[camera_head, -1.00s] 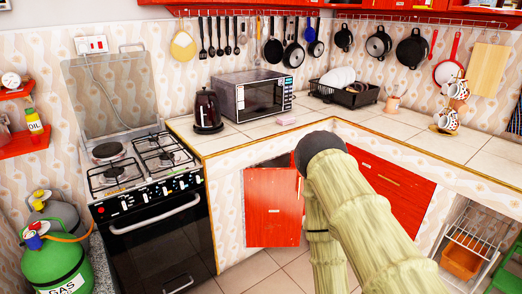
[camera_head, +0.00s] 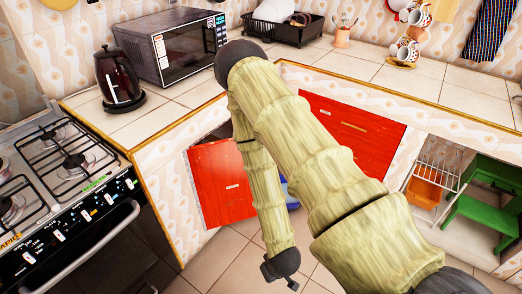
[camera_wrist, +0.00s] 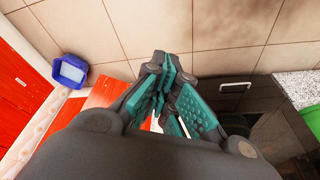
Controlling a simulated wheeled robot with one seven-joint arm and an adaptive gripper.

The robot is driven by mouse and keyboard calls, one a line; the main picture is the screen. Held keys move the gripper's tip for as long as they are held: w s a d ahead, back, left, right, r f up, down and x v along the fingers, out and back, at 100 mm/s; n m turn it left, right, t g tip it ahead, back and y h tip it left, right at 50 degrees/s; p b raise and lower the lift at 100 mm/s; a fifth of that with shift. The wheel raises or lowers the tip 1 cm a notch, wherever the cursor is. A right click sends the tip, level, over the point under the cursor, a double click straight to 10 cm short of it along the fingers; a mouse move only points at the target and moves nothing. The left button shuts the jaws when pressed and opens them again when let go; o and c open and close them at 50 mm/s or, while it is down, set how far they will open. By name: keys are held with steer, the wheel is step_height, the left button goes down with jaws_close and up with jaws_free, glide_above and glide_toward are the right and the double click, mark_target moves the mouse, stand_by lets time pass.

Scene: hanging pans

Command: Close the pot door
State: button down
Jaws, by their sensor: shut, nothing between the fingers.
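The red cabinet door (camera_head: 222,186) stands open below the counter corner, with a dark gap showing above it. A small light handle is on its face. A red panel (camera_wrist: 104,94), seemingly this door seen from above, shows in the wrist view just left of my fingers. My gripper (camera_head: 284,272) hangs low over the floor, to the right of and nearer than the door in the head view. In the wrist view my gripper (camera_wrist: 170,78) has its teal-padded fingers together, with nothing held. Whether it touches the door cannot be told. My arm hides part of the cabinet opening.
A blue container (camera_wrist: 70,70) is by the cabinet front. A closed red front (camera_head: 352,130) is right of my arm. The stove (camera_head: 70,200) stands at the left. A green stool (camera_head: 485,215) and an orange bin (camera_head: 425,192) are at the right. Tiled floor (camera_head: 215,262) is clear.

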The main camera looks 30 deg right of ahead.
steer(key=w+d+f+t+b, duration=0.2)
steer(key=w+d+t+b, duration=0.25)
steer(key=w, duration=0.65)
steer(key=w+d+r+m+t+h+b, duration=0.1)
steer(key=w+d+r+t+b, duration=0.25)
steer(key=w+d, duration=0.3)
steer(key=w+d+r+t+h+b, duration=0.2)
steer(key=w+d+r+t+b, duration=0.15)
steer(key=w+d, duration=0.3)
steer(key=w+d+r+m+t+h+b, duration=0.1)
steer(key=w+d+r+t+b, duration=0.25)
steer(key=w+d+r, duration=0.35)
steer(key=a+f+b+x, duration=0.1)
steer(key=f+x, duration=0.2)
steer(key=x, duration=1.1)
steer(key=shift+w, duration=0.1)
steer(key=shift+w+a+b, duration=0.1)
steer(key=shift+b, duration=0.2)
